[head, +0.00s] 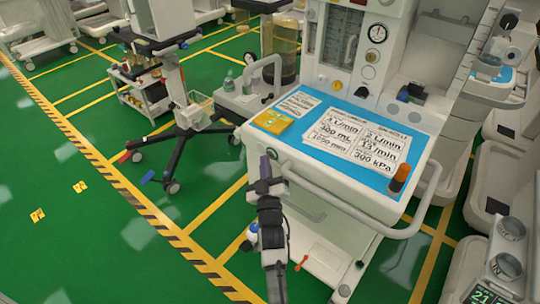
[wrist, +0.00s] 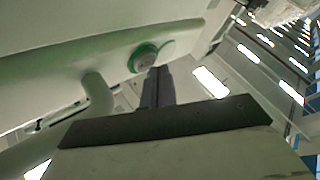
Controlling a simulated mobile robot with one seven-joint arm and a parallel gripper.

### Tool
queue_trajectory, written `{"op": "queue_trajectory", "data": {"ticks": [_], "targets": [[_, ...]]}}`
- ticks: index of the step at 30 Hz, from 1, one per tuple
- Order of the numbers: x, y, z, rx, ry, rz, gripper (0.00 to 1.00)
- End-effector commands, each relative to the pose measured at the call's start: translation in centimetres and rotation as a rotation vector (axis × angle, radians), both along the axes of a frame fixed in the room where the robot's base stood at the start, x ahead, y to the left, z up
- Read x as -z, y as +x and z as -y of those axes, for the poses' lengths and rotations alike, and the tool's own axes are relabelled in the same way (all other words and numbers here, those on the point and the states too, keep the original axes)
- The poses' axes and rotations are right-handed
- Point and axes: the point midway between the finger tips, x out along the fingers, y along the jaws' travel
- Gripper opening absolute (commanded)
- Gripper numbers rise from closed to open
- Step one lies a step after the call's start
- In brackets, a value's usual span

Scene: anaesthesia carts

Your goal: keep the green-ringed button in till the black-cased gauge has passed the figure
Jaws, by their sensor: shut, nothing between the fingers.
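The green-ringed button (wrist: 143,58) sits on the pale front panel of the cart in the wrist view, with a grey centre. My gripper's fingers (wrist: 158,72) are shut and empty, their tips at the button's lower right edge in the picture. I cannot tell whether they touch it. In the head view my gripper (head: 265,162) is at the front left corner of the cart. A black-rimmed round gauge (head: 377,33) with a white face is on the cart's upright panel. Its needle and figures are too small to read.
The cart's blue worktop (head: 330,110) carries printed cards (head: 365,145) with figures, a yellow block (head: 272,121) and an orange-and-black cylinder (head: 399,178). A white rail (head: 415,222) curves around its front. A wheeled stand (head: 172,125) is at left.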

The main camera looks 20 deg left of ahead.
Motion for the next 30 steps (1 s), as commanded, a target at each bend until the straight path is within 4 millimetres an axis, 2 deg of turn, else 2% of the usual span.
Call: {"op": "queue_trajectory", "data": {"ticks": [1,30], "targets": [[-0.65,0.56,0.51,0.012,0.008,0.007,0.00],[-0.57,1.56,1.03,0.016,0.012,-0.002,0.00]]}}
